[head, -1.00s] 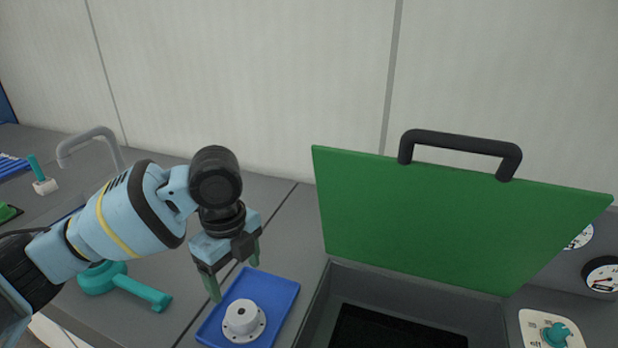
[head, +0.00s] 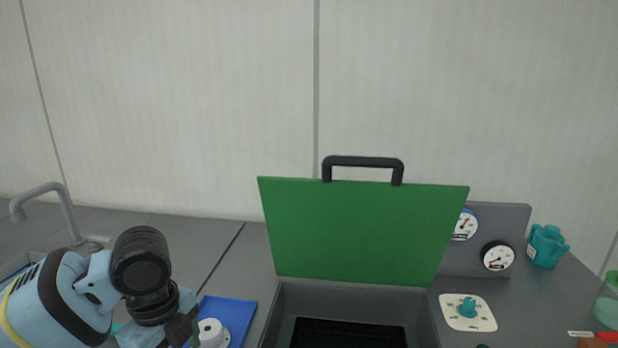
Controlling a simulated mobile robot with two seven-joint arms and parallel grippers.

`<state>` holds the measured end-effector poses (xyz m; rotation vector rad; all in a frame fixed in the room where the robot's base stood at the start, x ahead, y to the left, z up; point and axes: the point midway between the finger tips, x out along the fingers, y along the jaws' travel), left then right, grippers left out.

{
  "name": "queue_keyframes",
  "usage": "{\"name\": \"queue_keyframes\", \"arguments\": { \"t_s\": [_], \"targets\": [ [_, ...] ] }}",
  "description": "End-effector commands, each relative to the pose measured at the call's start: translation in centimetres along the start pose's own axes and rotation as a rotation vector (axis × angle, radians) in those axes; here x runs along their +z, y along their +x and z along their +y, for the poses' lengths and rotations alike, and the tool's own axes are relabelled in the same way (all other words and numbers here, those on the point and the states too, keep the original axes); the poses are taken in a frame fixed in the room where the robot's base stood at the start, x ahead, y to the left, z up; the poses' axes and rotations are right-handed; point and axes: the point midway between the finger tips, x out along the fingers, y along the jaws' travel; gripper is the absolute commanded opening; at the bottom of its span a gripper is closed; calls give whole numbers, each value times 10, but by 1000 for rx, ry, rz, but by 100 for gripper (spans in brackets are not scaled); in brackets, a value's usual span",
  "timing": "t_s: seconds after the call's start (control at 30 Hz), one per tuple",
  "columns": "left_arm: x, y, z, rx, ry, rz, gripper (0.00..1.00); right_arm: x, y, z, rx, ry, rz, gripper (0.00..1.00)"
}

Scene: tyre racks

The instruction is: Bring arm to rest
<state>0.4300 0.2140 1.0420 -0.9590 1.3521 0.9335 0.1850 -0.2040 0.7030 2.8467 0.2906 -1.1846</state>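My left arm (head: 75,290) comes in from the lower left of the head view. Its wrist is above the left part of the bench, beside a blue tray (head: 240,312). The gripper's body (head: 180,325) shows at the bottom edge, but its fingertips are cut off or hidden, so its opening cannot be told. A white flanged part (head: 212,333) sits in the tray, partly hidden by my gripper. My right arm and gripper are not in view.
A box (head: 430,315) with its green lid (head: 360,230) raised stands right of the tray. A knob panel (head: 468,311), gauges (head: 497,256) and a teal jug (head: 546,246) are further right. A grey tap (head: 62,208) stands at the left.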

Motion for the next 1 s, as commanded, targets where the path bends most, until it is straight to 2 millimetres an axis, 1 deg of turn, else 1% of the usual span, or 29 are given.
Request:
{"name": "queue_keyframes", "arguments": {
  "t_s": [0.03, 0.13, 0.27, 0.47, 0.6, 0.7, 0.83, 1.0],
  "targets": [
    [-8, 12, 2, 3, -3, 14, 77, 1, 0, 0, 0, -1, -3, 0],
    [-20, 28, 4, -10, -26, 34, 77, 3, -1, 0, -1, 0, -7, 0],
    [-38, 51, 8, -26, -66, 66, 77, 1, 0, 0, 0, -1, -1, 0],
    [-74, 93, 23, -56, -177, 149, 77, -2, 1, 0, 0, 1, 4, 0],
    [-98, 120, 38, -80, -299, 218, 77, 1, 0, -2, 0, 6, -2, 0],
    [-112, 137, 50, -91, -403, 263, 77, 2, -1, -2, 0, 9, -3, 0],
    [-126, 157, 69, -98, -556, 314, 77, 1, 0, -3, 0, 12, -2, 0],
    [-135, 181, 99, -97, -787, 356, 77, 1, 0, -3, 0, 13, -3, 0]
  ]
}}
